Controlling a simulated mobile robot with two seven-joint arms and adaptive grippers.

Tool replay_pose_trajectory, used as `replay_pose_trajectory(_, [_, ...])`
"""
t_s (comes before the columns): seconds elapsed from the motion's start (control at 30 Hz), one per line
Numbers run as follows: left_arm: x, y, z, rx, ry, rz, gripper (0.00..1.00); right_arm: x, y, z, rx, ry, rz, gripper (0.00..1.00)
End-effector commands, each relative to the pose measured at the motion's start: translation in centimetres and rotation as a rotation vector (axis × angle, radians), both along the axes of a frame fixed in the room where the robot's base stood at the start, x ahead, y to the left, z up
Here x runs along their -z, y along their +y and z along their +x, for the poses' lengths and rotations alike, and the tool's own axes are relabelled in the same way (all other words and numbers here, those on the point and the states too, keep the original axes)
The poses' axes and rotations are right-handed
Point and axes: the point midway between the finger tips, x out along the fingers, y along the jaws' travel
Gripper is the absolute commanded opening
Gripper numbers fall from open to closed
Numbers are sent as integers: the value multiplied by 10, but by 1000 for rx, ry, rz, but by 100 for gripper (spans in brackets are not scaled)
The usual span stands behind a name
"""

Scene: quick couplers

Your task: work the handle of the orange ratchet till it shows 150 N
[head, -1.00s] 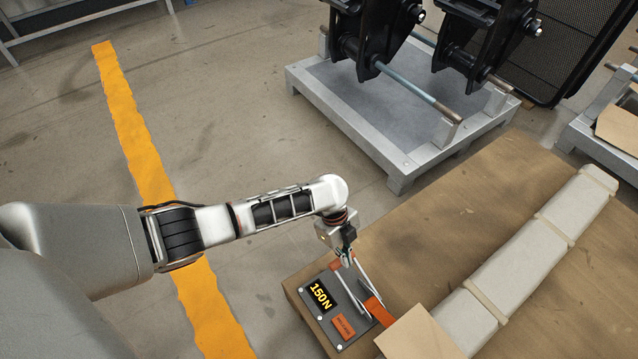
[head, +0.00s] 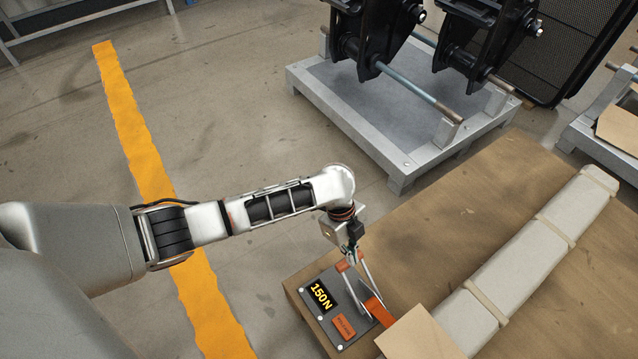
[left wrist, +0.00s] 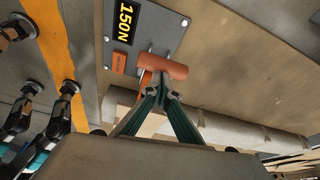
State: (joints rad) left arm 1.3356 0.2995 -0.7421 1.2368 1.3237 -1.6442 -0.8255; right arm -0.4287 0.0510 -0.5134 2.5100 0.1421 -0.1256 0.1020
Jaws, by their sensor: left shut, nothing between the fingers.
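The ratchet's dark base plate (head: 331,322) sits at the near left corner of the wooden table. Its display (head: 321,296) reads 150N, and the same reading shows in the left wrist view (left wrist: 125,22). The orange handle grip (left wrist: 163,66) sits on metal side arms, and an orange strap (head: 377,311) runs from the ratchet toward the cardboard. My left gripper (left wrist: 163,90) is shut and empty, its fingertips close by the handle grip. I cannot tell whether they touch it. My right gripper is not in view.
A long wrapped bundle (head: 535,258) with bands lies on the wooden table (head: 440,225), a cardboard piece (head: 420,338) at its near end. Black couplers (head: 375,35) stand on a grey pallet (head: 400,165) behind. A yellow floor stripe (head: 135,130) runs at left; floor there is clear.

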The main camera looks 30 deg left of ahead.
Motion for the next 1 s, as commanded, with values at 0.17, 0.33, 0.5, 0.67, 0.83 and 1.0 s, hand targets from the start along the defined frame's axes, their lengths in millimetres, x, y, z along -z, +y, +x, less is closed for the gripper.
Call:
replay_pose_trajectory(0.17, [-8,1,-1,1,2,1,0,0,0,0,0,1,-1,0])
replay_pose_trajectory(0.33, [-11,0,-1,1,2,0,0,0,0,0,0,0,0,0])
replay_pose_trajectory(0.5, [-11,0,-1,0,1,-1,0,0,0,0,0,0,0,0])
replay_pose_trajectory(0.67, [-11,-1,-1,0,1,-2,0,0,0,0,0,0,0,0])
replay_pose_trajectory(0.83, [-13,-1,0,1,0,-2,0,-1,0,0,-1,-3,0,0])
replay_pose_trajectory(1.0, [-27,-1,3,0,-7,-1,0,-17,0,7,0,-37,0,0])
